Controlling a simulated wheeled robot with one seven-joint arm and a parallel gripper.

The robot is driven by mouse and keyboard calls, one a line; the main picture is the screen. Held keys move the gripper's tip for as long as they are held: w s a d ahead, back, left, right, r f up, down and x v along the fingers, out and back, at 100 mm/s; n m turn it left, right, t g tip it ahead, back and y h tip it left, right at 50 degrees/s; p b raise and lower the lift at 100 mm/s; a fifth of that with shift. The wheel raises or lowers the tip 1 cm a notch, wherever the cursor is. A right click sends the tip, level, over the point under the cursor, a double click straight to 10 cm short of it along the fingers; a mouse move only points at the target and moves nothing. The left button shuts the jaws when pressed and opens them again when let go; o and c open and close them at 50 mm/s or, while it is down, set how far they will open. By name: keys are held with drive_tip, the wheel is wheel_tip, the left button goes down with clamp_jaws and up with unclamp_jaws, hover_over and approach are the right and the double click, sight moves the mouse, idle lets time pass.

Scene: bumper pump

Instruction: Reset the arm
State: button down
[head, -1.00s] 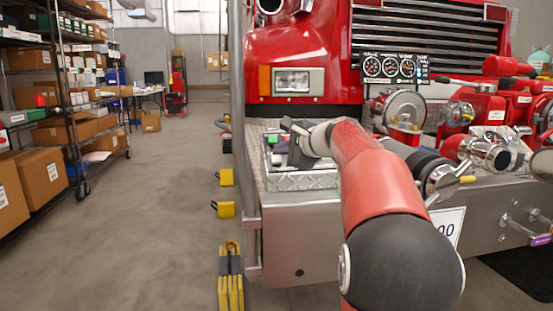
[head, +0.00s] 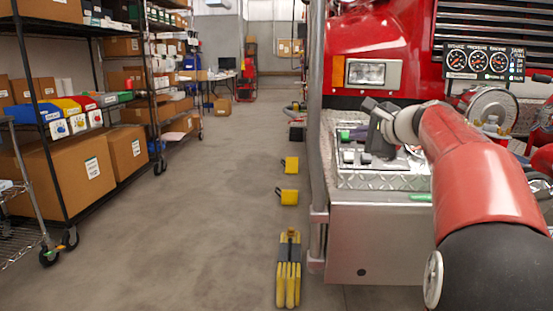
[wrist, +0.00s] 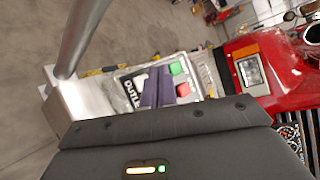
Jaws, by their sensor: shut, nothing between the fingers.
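My gripper (head: 378,128) is over the left part of the red truck's silver bumper (head: 385,235), above a small control panel (head: 350,181) with a green button and several grey ones. In the wrist view its two dark fingers (wrist: 157,88) are together with nothing between them. My red arm reaches in from the lower right.
A grey upright pole (head: 315,120) stands at the bumper's left end and crosses the wrist view's upper left (wrist: 82,35). Yellow chocks (head: 288,275) lie on the floor beside it. Shelves with boxes (head: 110,165) line the left. The aisle floor between is clear.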

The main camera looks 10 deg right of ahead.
drive_tip(key=s+a+f+n+g, duration=0.3)
drive_tip(key=s+a+f+n, duration=0.2)
drive_tip(key=s+a, duration=0.25)
drive_tip(key=s+a+f+n+g, duration=0.2)
drive_tip(key=s+a+f+n, duration=0.25)
drive_tip(key=s+a, duration=0.3)
drive_tip(key=s+a+f+n+g+h, duration=0.3)
drive_tip(key=s+f+n, duration=0.7)
drive_tip(key=s+f, duration=0.5)
drive_tip(key=s+p, duration=0.1)
drive_tip(key=s, duration=0.2)
drive_tip(key=shift+s+a+f, duration=0.15)
drive_tip(key=shift+a+f, duration=0.05)
